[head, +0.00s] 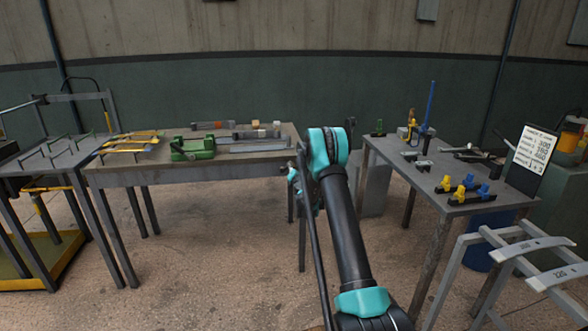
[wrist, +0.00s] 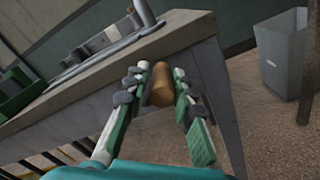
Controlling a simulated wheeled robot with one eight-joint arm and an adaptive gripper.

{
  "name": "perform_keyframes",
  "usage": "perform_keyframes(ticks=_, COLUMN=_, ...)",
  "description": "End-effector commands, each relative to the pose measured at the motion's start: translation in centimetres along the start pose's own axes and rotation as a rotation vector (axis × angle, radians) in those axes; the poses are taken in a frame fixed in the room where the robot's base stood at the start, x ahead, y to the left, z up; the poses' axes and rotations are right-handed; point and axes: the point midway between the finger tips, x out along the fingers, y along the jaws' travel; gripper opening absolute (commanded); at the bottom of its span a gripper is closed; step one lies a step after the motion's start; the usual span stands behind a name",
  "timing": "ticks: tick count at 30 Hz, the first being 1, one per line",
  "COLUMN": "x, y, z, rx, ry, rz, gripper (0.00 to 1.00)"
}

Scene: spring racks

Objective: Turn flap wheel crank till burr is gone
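In the wrist view, a brown cylindrical handle (wrist: 160,85) lies between the two fingers of my gripper (wrist: 161,82), just off the end of a grey table. It looks like a crank handle, but the part joining it to anything is hidden. The fingers stand apart on either side of it; I cannot tell whether both press on it. In the head view, my gripper (head: 294,180) is mostly hidden behind my arm, by the right end of the left table. I cannot make out a flap wheel or a burr for certain.
The left table (head: 240,170) bears a green vise-like device (head: 192,149) and several grey bars. The right table (head: 385,165) holds yellow and blue pieces and a written board (head: 532,160). A grey bin (wrist: 283,60) stands on the floor beyond. Open floor lies between the tables.

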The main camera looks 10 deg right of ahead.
Motion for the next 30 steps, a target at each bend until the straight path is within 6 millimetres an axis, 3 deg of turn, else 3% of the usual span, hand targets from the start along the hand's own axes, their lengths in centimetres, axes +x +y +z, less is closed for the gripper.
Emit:
perform_keyframes(ticks=3, x=0.0, y=0.0, z=0.0, rx=0.0, ry=0.0, rz=-0.001, gripper=0.41)
perform_keyframes(ticks=16, x=-0.9, y=-0.1, z=0.1, rx=-0.001, ry=-0.002, rz=-0.002, gripper=0.41)
perform_keyframes(ticks=30, x=-9.6, y=-0.1, z=0.1, rx=-0.001, ry=-0.001, rz=-0.002, gripper=0.41)
